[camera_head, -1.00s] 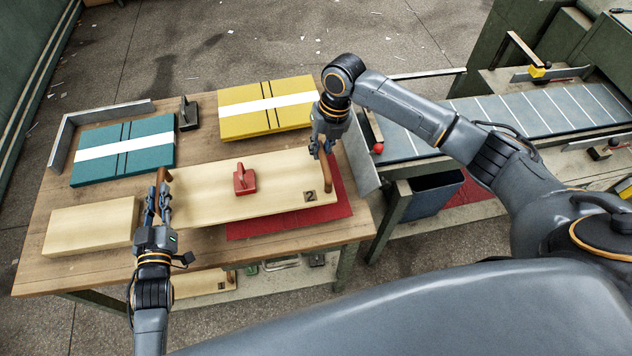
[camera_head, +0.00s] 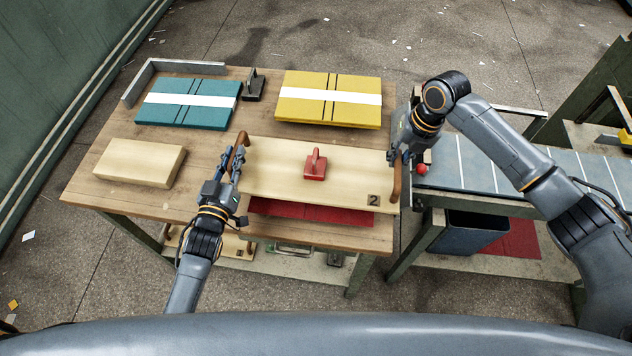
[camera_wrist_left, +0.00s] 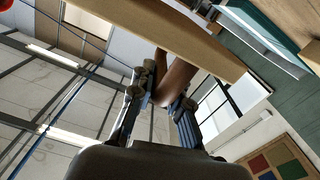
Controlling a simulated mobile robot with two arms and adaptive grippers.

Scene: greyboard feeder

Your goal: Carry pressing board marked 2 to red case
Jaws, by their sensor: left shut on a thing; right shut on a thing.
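The pressing board marked 2 (camera_head: 270,178) is a pale wooden board with brown handles at both ends and a red block-shaped grip (camera_head: 315,165) on top. My left gripper (camera_head: 236,162) is shut on its left handle, and the handle (camera_wrist_left: 172,82) shows between the fingers in the left wrist view. My right gripper (camera_head: 402,160) is shut on its right handle (camera_head: 396,184). The board appears held above the table. A red flat thing (camera_head: 320,212) lies on the table partly hidden under the board; I cannot tell if it is the red case.
A teal case (camera_head: 165,112) and a yellow case (camera_head: 305,115) lie at the back of the table (camera_head: 85,188). A plain wooden block (camera_head: 140,163) lies at the left. A metal corner fence (camera_head: 185,67) and a dark clamp-like piece (camera_head: 253,85) stand behind. A conveyor (camera_head: 480,166) adjoins at right.

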